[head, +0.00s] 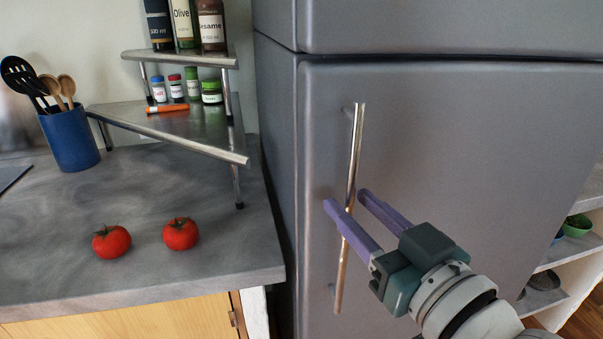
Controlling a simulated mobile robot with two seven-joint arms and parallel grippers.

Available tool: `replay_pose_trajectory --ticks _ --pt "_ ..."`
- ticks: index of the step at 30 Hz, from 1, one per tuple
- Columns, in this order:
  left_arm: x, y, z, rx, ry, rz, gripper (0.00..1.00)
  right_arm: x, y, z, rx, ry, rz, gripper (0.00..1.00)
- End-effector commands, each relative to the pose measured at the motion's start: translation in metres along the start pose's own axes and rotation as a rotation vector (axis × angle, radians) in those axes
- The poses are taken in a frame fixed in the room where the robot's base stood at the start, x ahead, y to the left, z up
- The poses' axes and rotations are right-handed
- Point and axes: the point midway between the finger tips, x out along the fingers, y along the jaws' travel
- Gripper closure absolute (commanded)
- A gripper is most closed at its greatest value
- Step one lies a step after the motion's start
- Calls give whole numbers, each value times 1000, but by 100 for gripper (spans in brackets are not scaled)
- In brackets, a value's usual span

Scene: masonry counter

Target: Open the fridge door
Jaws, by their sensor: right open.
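The grey fridge door (480,150) is closed, flush with the fridge body (275,130) along its left edge. Its handle (355,150) is a thin upright metal bar near that left edge. My right gripper (347,200) is open, with purple fingers, at about the middle of the handle. One finger crosses in front of the bar and the other lies to its right, so the bar shows between the fingertips. I cannot tell whether either finger touches it. My left gripper is not in view.
Left of the fridge is a grey counter (60,250) with two tomatoes (111,242) (180,234), a metal corner shelf (190,125) holding bottles and spice jars, and a blue utensil holder (70,140). An upper fridge door (450,25) sits above. Low shelves (565,252) stand at right.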

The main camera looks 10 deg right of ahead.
Motion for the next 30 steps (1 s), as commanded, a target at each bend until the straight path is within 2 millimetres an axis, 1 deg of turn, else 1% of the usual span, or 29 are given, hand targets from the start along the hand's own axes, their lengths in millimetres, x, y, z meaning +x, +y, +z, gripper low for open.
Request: replay_pose_trajectory --ticks 1,4,13,14,25,30 --pt "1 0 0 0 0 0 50 6 0 0 1 1 0 55" --pt "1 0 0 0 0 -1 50 13 0 0 1 0 -1 55" --pt "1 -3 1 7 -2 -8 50 16 -1 0 0 -1 -1 55" --pt "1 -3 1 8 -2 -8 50 16 0 0 0 -1 -1 58" --pt "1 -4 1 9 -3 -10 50 15 0 0 0 -1 -1 99" --pt "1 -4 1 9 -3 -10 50 15 0 0 0 -1 -1 100"
